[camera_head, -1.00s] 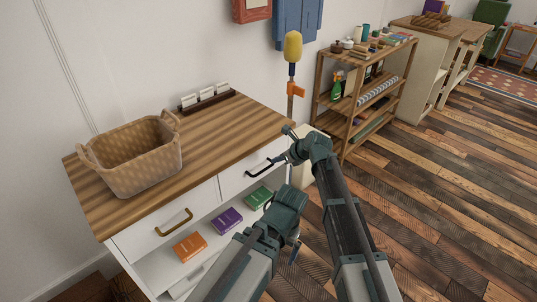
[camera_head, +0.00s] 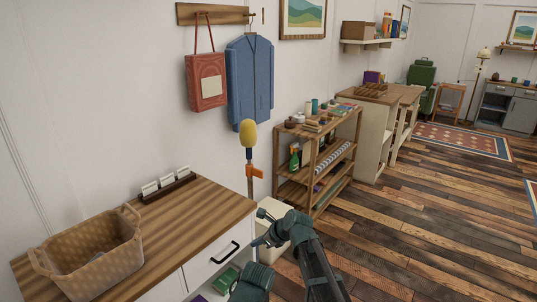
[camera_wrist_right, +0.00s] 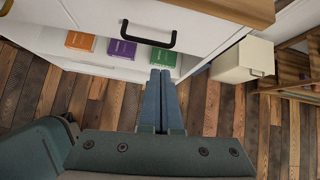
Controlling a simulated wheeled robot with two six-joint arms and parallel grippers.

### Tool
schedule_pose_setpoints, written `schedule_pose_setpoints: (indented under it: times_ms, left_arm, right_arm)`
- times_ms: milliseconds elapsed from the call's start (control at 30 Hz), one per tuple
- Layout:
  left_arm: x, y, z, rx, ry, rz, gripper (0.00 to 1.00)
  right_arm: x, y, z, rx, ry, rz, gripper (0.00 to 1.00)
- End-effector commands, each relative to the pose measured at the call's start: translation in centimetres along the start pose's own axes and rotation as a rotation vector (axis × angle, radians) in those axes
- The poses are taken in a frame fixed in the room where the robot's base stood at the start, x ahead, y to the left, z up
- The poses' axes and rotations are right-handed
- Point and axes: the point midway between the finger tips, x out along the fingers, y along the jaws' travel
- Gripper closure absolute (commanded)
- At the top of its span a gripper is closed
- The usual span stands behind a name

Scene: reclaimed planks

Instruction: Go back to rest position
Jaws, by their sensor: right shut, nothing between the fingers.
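My right gripper (camera_head: 257,242) is in front of the cabinet's right end in the head view, beside the black drawer handle (camera_head: 225,253). In the right wrist view its two blue-grey fingers (camera_wrist_right: 160,74) lie together, shut and empty. They point toward the open shelf below the drawer and appear apart from the books. My left gripper's fingers are not visible.
A wood-topped cabinet (camera_head: 190,222) bears a wicker basket (camera_head: 95,255) and a card holder (camera_head: 167,187). A cream bin (camera_head: 273,222) stands right of it, near a wooden shelf rack (camera_head: 318,165). Orange, purple and green books (camera_wrist_right: 122,48) lie on the lower shelf. Open plank floor (camera_head: 420,220) lies right.

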Motion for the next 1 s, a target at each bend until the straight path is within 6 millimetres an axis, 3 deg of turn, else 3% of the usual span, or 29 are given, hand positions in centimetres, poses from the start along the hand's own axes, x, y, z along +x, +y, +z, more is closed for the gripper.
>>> schedule_pose_setpoints:
  times_ms: [267, 500, 700, 1000]
  left_arm:
    - [0.0, 0.0, 0.0, 0.0, 0.0, 0.0, 0.0]
    - [0.0, 0.0, 0.0, 0.0, 0.0, 0.0, 0.0]
    - [0.0, 0.0, 0.0, 0.0, 0.0, 0.0, 0.0]
    - [0.0, 0.0, 0.0, 0.0, 0.0, 0.0, 0.0]
  right_arm:
    - [-4.9, 2.2, -9.2, -0.684, 0.209, 0.075, 1.0]
    - [-9.8, 4.5, -17.1, -1.288, 0.362, 0.285, 1.0]
    - [-13.0, 5.9, -21.5, -1.631, 0.409, 0.476, 1.0]
    - [-16.6, 7.7, -25.6, -1.945, 0.401, 0.713, 1.0]
